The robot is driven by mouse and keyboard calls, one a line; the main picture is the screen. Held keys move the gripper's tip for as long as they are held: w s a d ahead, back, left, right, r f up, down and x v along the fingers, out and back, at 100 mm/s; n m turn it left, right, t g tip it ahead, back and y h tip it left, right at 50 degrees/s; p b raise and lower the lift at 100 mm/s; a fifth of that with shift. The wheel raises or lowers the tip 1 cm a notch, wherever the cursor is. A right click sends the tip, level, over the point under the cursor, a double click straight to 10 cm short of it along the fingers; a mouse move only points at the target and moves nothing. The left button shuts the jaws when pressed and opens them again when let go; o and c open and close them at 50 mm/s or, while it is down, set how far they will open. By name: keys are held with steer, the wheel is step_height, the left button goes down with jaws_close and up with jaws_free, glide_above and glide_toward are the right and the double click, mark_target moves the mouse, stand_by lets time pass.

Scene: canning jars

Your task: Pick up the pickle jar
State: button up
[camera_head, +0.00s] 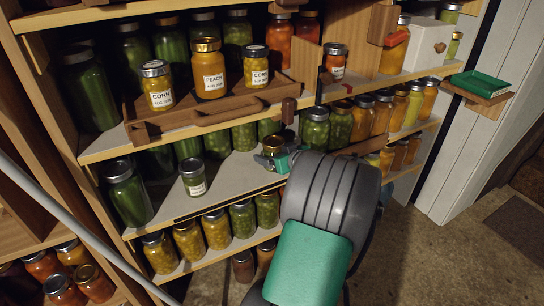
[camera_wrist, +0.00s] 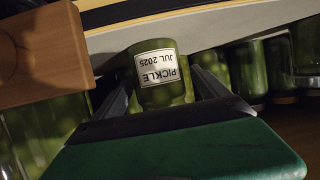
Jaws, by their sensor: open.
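The pickle jar (camera_wrist: 158,92) is green with a white label reading "PICKLE JUL 2025", upside down in the wrist view. My gripper (camera_wrist: 164,84) is open, with one finger on each side of the jar. I cannot tell whether either finger touches it.
A wooden tray (camera_head: 212,119) on the shelf above holds labelled corn and peach jars. Rows of green jars (camera_head: 243,137) stand behind my gripper, with more jars (camera_head: 216,229) on the shelf below. A shelf edge (camera_wrist: 220,24) runs close to the pickle jar.

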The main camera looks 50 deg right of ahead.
mark_target(269, 152)
steer(key=x, duration=0.3)
jaws_close()
stand_by(0.9)
